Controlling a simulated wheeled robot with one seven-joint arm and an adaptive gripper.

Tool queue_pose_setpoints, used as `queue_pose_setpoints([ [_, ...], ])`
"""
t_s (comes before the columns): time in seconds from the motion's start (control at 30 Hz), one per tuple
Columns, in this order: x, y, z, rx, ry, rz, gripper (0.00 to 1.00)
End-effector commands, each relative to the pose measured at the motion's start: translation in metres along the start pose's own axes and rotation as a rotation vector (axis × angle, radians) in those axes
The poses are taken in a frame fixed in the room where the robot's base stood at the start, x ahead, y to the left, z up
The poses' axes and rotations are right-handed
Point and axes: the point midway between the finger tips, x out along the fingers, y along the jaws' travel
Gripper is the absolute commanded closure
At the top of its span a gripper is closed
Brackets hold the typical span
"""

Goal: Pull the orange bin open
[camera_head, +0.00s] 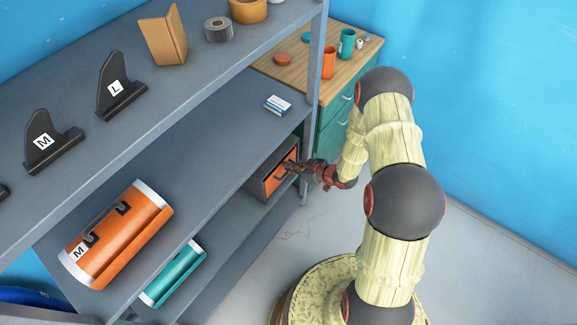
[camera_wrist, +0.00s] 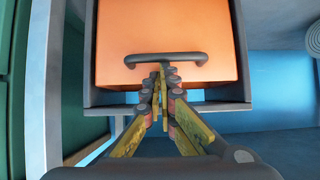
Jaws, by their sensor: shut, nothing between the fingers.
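The orange bin (camera_head: 273,181) sits in a dark grey housing (camera_head: 257,184) on the lower shelf at the rack's right end. Its orange front (camera_wrist: 165,30) fills the upper middle of the wrist view, with a dark bar handle (camera_wrist: 190,58) across it. In the head view the front lies within the housing's opening. My gripper (camera_head: 291,166) is at the bin front. In the wrist view my gripper (camera_wrist: 164,72) is shut and empty, its fingertips together at the middle of the handle, overlapping it in the picture. I cannot tell whether they touch it.
A grey rack upright (camera_head: 315,65) stands close beside the bin. A green cabinet (camera_head: 334,120) with a wooden top is behind it. The floor (camera_head: 335,215) in front is clear.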

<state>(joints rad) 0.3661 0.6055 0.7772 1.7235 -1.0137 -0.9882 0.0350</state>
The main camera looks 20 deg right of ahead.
Motion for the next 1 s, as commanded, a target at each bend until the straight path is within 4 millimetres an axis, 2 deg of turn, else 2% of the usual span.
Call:
queue_pose_setpoints([
  [0.23, -0.006, 0.000, 0.013, 0.004, 0.062, 0.001, 1.00],
  [0.47, -0.019, 0.000, 0.034, 0.006, 0.194, 0.003, 1.00],
  [0.7, -0.032, 0.000, 0.057, 0.004, 0.188, 0.002, 1.00],
  [1.0, -0.038, -0.001, 0.080, 0.003, 0.185, 0.000, 1.00],
])
